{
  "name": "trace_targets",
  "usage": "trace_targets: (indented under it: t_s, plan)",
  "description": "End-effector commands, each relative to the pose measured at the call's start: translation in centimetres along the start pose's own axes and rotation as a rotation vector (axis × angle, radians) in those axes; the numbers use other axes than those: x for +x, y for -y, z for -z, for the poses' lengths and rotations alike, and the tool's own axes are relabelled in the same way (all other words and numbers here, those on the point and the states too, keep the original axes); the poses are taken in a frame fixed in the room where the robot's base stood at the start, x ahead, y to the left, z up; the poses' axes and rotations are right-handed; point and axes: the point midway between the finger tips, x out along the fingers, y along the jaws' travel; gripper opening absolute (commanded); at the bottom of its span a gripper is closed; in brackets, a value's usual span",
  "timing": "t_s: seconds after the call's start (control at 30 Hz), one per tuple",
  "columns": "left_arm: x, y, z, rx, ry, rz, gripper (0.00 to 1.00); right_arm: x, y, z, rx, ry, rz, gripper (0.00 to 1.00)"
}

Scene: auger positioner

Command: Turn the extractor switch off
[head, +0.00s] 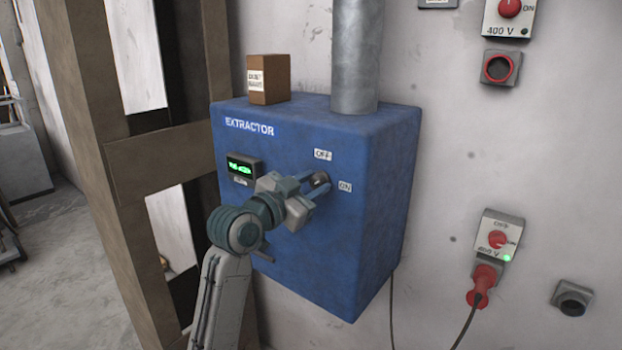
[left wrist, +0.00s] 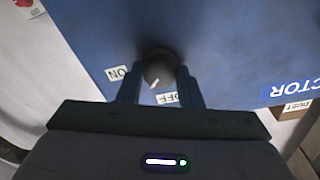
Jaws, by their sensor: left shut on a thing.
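The blue extractor box (head: 300,260) hangs on the wall, with a dark rotary switch (head: 320,179) on its front. An OFF label (head: 323,154) sits above the switch and an ON label (head: 345,187) to its right. My left gripper (head: 317,184) is shut on the switch, with one finger on each side. In the left wrist view, the switch (left wrist: 157,65) shows between the fingertips; its white pointer mark lies between the ON label (left wrist: 117,73) and the OFF label (left wrist: 167,99), nearer OFF. The green display (head: 244,167) is lit. My right gripper is not in view.
A metal duct (head: 357,60) rises from the box top beside a brown dust box (head: 268,79). A wooden post (head: 85,110) stands to the left. Wall sockets, including one with a red plug (head: 484,284), are on the right. Bare wall lies between.

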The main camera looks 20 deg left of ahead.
Motion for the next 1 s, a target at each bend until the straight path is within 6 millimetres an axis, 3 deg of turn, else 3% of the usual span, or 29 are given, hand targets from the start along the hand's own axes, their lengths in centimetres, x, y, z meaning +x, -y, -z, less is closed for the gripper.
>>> trace_targets:
  t_s: [0.6, 1.0]
  plan:
    - [0.0, 0.2, 0.3, -0.57, -0.019, 0.037, 0.1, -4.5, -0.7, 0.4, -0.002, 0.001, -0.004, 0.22]
    - [0.0, 0.2, 0.2, -0.798, -0.03, 0.052, 0.1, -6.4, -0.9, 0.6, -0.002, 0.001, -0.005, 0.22]
